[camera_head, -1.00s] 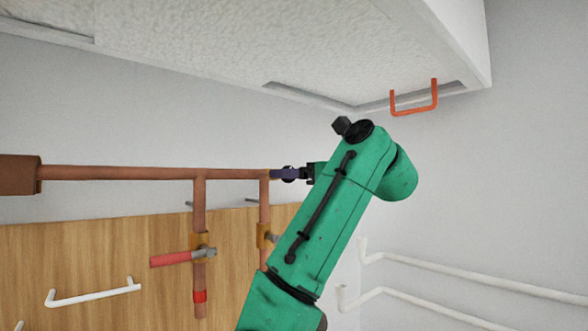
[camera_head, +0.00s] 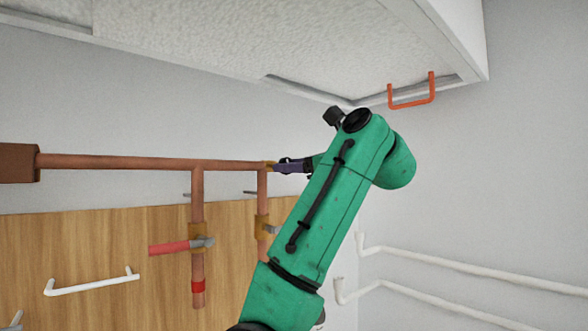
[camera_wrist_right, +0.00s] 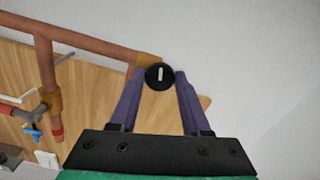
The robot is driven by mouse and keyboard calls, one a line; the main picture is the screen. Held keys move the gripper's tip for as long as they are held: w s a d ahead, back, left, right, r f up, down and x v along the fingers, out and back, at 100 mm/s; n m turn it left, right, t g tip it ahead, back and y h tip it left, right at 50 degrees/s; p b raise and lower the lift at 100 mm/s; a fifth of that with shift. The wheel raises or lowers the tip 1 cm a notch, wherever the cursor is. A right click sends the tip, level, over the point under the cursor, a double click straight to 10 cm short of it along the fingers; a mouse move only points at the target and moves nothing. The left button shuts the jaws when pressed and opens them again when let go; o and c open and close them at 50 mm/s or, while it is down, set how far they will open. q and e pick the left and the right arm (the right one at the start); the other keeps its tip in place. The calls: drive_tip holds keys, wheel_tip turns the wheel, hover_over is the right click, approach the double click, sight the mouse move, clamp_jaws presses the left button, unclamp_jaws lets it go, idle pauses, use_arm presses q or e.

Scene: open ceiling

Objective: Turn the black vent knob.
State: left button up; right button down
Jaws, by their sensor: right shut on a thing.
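The black vent knob (camera_wrist_right: 159,76) is a round disc with a short white mark on its face. It sits at the brass end fitting (camera_wrist_right: 148,59) of the copper pipe. In the right wrist view the mark stands nearly upright. My right gripper (camera_wrist_right: 160,74) is shut on the knob, with one purple finger on each side of it. In the head view my right gripper (camera_head: 278,168) is at the pipe's right end, and the knob is hard to make out there. My left gripper is in neither view.
The copper pipe (camera_head: 120,162) runs left to a brown box (camera_head: 18,163). A red-handled valve (camera_head: 170,248) is on a lower branch. A wooden panel (camera_head: 100,235) stands behind. An orange handle (camera_head: 410,105) hangs at the white overhead unit. White pipes (camera_head: 450,262) line the right wall.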

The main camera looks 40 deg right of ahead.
drive_tip(key=shift+r+n+b, duration=0.15)
drive_tip(key=shift+n+b, duration=3.7)
drive_tip(key=shift+n, duration=9.65)
